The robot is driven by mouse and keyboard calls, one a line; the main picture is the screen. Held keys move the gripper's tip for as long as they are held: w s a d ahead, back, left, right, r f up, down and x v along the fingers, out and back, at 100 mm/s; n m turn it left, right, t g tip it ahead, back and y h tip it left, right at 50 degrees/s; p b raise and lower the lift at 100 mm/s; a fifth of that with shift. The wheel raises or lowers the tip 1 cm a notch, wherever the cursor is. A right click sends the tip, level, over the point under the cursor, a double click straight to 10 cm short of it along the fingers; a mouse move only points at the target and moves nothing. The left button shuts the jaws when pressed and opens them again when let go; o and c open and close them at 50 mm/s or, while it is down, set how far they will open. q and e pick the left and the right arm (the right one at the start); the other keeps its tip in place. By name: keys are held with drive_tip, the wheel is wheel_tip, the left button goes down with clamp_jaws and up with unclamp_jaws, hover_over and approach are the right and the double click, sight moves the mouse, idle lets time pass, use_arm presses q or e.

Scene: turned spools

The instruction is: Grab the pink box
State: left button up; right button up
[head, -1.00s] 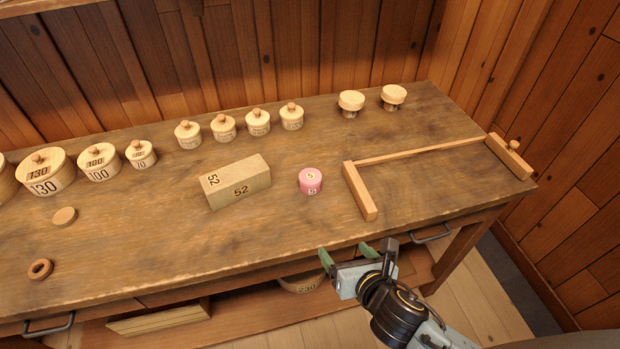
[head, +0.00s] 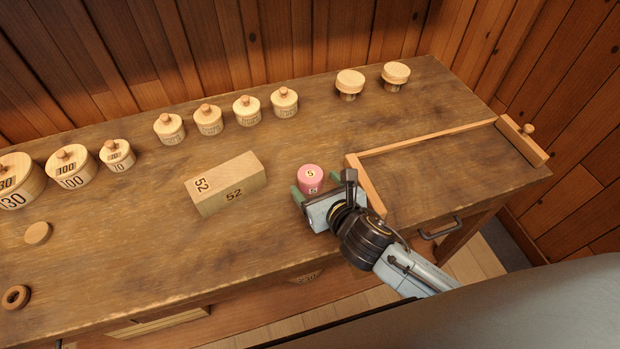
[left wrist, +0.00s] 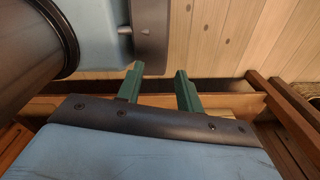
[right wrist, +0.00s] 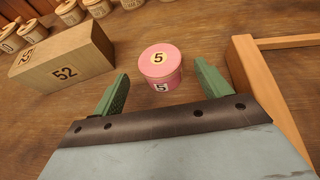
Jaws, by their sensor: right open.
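The pink box (head: 310,178) is a small round pink tub with a pale "5" label on its lid and another on its side. It stands upright on the workbench. In the right wrist view the pink box (right wrist: 160,68) lies just ahead of and between the two green fingers. My right gripper (head: 316,192) is open and empty, its fingertips close to the near side of the box. It also shows in the right wrist view (right wrist: 160,84). My left gripper (left wrist: 160,84) shows only in the left wrist view, with its green fingers apart and nothing between them, away from the box.
A wooden block marked 52 (head: 228,184) lies left of the box. A wooden frame (head: 366,184) stands close on the right. Several lidded round boxes and two knob-like pieces (head: 349,84) line the back. A disc (head: 37,233) and a ring (head: 16,297) lie at left.

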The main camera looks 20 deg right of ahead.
sight(307, 173)
drive_tip(key=b+x, duration=0.1)
drive_tip(key=x, duration=0.5)
drive_tip(key=shift+w, duration=0.15)
drive_tip(key=shift+c, duration=0.3)
use_arm(q)
drive_tip(key=shift+w+d+f, duration=0.1)
drive_tip(key=shift+w+f, duration=0.5)
drive_tip(key=shift+w, duration=0.25)
use_arm(e)
drive_tip(key=c, duration=1)
drive_tip(key=shift+r, duration=0.1)
